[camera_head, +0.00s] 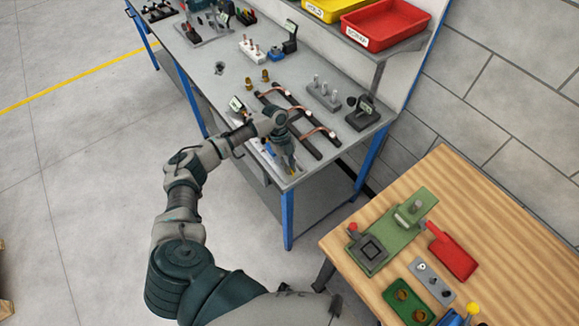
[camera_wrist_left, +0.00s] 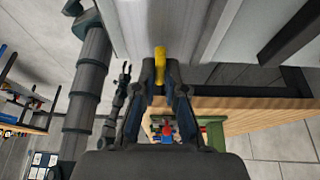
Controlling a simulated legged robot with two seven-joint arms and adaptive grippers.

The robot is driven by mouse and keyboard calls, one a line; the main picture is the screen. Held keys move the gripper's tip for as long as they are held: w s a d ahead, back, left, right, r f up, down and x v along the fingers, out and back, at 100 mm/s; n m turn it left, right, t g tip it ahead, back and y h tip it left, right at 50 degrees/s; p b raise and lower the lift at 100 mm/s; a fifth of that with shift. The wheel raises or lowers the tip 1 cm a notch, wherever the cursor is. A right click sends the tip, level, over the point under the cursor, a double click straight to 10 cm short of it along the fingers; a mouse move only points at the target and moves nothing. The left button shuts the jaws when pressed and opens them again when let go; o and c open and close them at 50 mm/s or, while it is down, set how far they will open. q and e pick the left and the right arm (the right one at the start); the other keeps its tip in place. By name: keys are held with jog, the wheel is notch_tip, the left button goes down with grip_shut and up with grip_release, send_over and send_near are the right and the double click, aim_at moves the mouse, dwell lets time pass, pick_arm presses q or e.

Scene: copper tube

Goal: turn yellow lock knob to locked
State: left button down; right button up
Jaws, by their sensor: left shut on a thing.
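The yellow lock knob (camera_wrist_left: 160,66) shows in the left wrist view as a small upright yellow piece. My left gripper (camera_wrist_left: 160,80) is shut on it, with a dark finger on each side. In the head view my left gripper (camera_head: 289,163) points down at the near corner of the grey workbench (camera_head: 225,98).
A black frame with copper tubes (camera_head: 302,110) lies just behind my left gripper. A grey stand with pegs (camera_head: 322,93) and a dark clamp block (camera_head: 362,113) are further right. A red tray (camera_head: 385,24) sits above. A wooden table (camera_head: 480,225) with a green fixture stands right.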

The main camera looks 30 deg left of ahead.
pick_arm(q)
jog(key=shift+a, duration=0.1)
jog(key=c, duration=1.2)
grip_release()
jog(key=shift+w, duration=0.1)
jog(key=shift+c, duration=0.2)
jog(key=v, duration=1.2)
jog(key=shift+a+f, duration=0.15)
jog(key=shift+a, duration=0.05)
